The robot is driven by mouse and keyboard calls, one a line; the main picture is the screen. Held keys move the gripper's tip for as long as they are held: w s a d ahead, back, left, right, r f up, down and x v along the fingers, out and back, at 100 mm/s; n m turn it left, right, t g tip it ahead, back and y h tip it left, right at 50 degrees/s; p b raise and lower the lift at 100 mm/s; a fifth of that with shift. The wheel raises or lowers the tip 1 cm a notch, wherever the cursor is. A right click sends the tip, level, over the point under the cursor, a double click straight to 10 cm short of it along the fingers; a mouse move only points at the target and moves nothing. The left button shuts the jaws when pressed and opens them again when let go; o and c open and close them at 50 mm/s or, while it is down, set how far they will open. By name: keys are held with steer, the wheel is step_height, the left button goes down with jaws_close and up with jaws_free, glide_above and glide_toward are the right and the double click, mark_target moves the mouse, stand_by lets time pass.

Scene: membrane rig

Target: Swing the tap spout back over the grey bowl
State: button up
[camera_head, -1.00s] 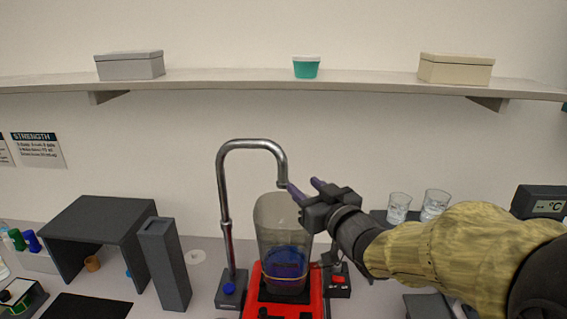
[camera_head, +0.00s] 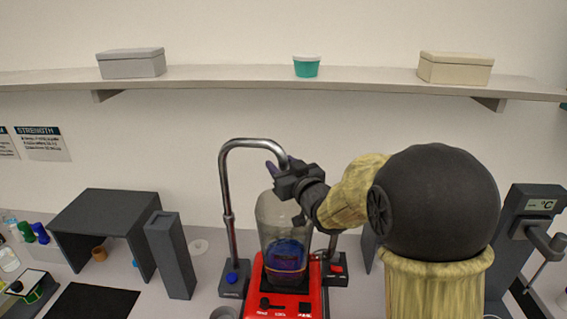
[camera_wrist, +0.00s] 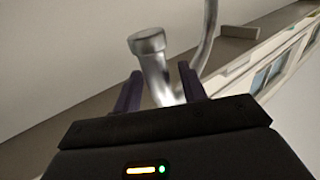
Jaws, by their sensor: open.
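The chrome tap spout (camera_head: 252,143) rises from a dark base with a blue button and arches to the right. Its outlet end is above the clear vessel (camera_head: 272,215) with blue liquid on the red stand. My gripper (camera_head: 277,167) is at the outlet end, its fingers partly hidden. In the wrist view the spout (camera_wrist: 158,78) stands between the two open purple fingers of my gripper (camera_wrist: 160,88); I cannot tell whether either touches it. A grey round rim, probably the grey bowl (camera_head: 223,313), shows at the bottom edge, left of the red stand, mostly cut off.
A tall dark grey box (camera_head: 170,255) and a dark open-fronted shelter (camera_head: 105,225) stand left of the tap. A shelf (camera_head: 380,79) with boxes runs above.

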steer(key=shift+c, duration=0.4)
jaws_close()
steer(key=shift+b, duration=0.3)
